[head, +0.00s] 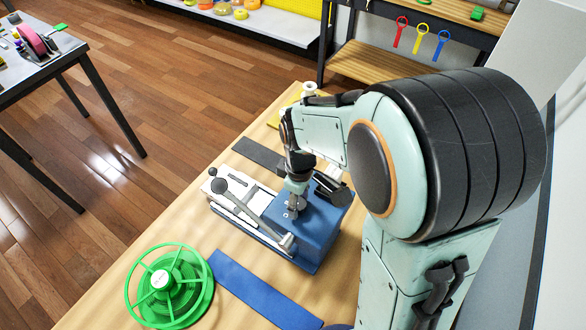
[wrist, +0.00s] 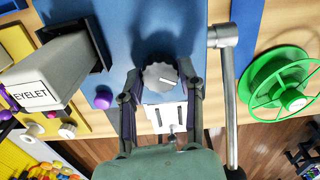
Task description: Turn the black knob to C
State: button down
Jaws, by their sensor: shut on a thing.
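The black knob (wrist: 153,77) sits on the blue machine (head: 323,230) and shows near the middle of the wrist view. A short white pointer mark on the knob points right and slightly down in that view. My gripper (wrist: 160,84) is shut on the knob, with one finger on each side. In the head view my gripper (head: 296,202) reaches down onto the blue machine, and the knob there is mostly hidden by it. I cannot make out a letter C or any other dial letters in either view.
A metal lever (wrist: 229,95) stands close right of my gripper in the wrist view. A grey block marked EYELET (wrist: 43,85) is at the left. A green reel (head: 170,287) and a blue strap (head: 258,292) lie on the wooden table (head: 119,272).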

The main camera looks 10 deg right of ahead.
aim_at(299, 203)
dwell(0.3)
jog(key=c, duration=0.7)
grip_release()
notch_tip(299, 203, up, 12)
